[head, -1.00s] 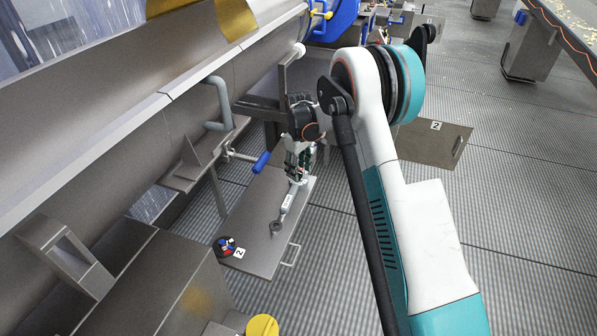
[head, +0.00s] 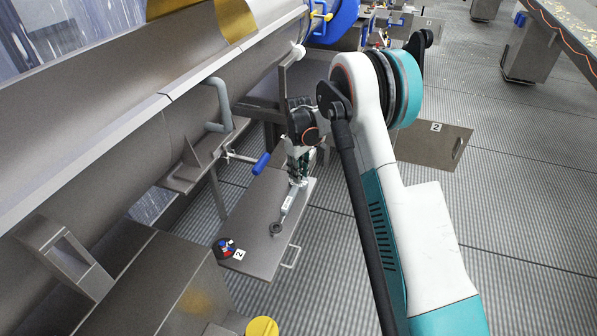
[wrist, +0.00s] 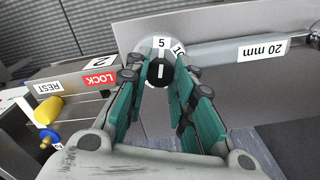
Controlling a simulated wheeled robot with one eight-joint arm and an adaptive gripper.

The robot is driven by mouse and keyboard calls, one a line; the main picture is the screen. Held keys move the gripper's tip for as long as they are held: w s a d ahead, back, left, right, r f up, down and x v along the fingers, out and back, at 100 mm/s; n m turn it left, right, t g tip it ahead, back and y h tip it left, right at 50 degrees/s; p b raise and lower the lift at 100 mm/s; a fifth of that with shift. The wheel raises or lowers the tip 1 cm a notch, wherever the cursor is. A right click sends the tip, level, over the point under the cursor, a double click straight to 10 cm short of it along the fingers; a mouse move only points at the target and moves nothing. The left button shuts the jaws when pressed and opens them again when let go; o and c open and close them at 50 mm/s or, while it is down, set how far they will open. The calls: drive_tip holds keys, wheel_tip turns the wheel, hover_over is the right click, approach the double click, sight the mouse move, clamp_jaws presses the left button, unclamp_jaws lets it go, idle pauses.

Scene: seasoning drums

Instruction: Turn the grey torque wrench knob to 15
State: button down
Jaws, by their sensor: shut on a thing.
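In the wrist view, the dark knob (wrist: 160,73) has a white pointer line. A pale dial with the marks 5 and 10 surrounds it, and the line points close to the 5. The grey torque wrench (wrist: 225,53) carries a "20 mm" label, and its shaft runs right from the dial. My gripper (wrist: 161,84) has its green fingers closed on either side of the knob. In the head view, the wrench (head: 288,208) lies on a grey plate, and my gripper (head: 298,181) reaches down to its far end. The dial is too small to read there.
The grey plate (head: 255,222) bears a 2 label and a round multicoloured piece (head: 224,249). A blue-handled lever (head: 261,163) stands close left of my gripper. In the wrist view, yellow (wrist: 47,110) and blue (wrist: 50,139) knobs lie left, near LOCK and REST labels.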

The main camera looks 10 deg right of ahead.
drive_tip(key=m+b, duration=0.1)
drive_tip(key=m, duration=0.4)
drive_tip(key=shift+b, duration=0.3)
drive_tip(key=m+b, duration=0.1)
drive_tip(key=m, duration=0.3)
drive_tip(key=shift+m, duration=0.3)
drive_tip(key=m, duration=0.5)
drive_tip(key=shift+m+b, duration=0.3)
drive_tip(key=shift+b, duration=0.05)
drive_tip(key=shift+m, duration=2.1)
drive_tip(key=c, duration=1.3)
unclamp_jaws()
